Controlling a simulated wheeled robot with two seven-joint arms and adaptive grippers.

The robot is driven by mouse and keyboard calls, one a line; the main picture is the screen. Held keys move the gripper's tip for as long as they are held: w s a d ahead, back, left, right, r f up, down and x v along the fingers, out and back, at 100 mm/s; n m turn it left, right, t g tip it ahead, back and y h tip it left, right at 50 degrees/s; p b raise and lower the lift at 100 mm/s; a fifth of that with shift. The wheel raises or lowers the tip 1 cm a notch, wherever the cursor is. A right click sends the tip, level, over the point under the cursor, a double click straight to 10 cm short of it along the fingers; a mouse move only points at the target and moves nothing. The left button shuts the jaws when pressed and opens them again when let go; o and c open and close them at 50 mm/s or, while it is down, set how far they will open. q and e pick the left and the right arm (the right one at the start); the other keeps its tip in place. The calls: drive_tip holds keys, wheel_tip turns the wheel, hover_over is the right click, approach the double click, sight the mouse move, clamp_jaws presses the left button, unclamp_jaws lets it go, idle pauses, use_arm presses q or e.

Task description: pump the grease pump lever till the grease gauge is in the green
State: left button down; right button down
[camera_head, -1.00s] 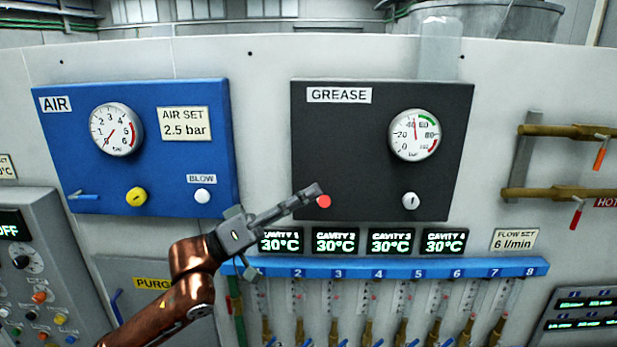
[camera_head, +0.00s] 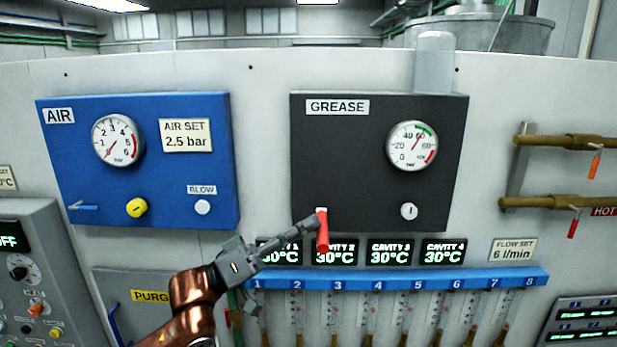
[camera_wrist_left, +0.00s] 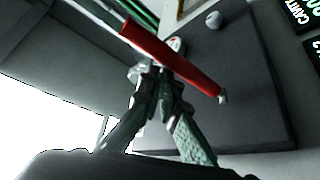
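The red grease pump lever (camera_head: 323,235) sits at the lower left of the dark grease panel (camera_head: 345,160) and slants downward from its mount. In the left wrist view the lever (camera_wrist_left: 175,57) crosses diagonally at the fingertips. My left gripper (camera_head: 316,221) has its fingers together, with the tips at the lever's upper part; they seem to touch it rather than grasp it. The fingers also show in the wrist view (camera_wrist_left: 160,80). The grease gauge (camera_head: 413,146) needle points up and right, near the start of the green arc. My right gripper is out of view.
A white knob (camera_head: 408,211) is on the grease panel's lower right. Temperature displays (camera_head: 390,252) and a blue flow-meter rail (camera_head: 400,279) lie below the lever. The blue air panel (camera_head: 180,205) is left. Brass pipes (camera_head: 555,202) stick out at right.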

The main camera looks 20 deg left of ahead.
use_arm(q)
drive_tip(key=shift+d+f, duration=0.25)
drive_tip(key=shift+f, duration=0.35)
wheel_tip(320, 180, up, 5)
drive_tip(key=a+p, duration=0.1)
drive_tip(key=p, duration=0.2)
drive_tip(key=s+a+f+b, duration=0.2)
drive_tip(key=a+f+b, duration=0.3)
drive_tip(key=a, duration=0.3)
drive_tip(key=shift+s+a+b, duration=0.25)
drive_tip(key=shift+s+b, duration=0.05)
drive_tip(key=shift+b, duration=0.3)
idle(0.4)
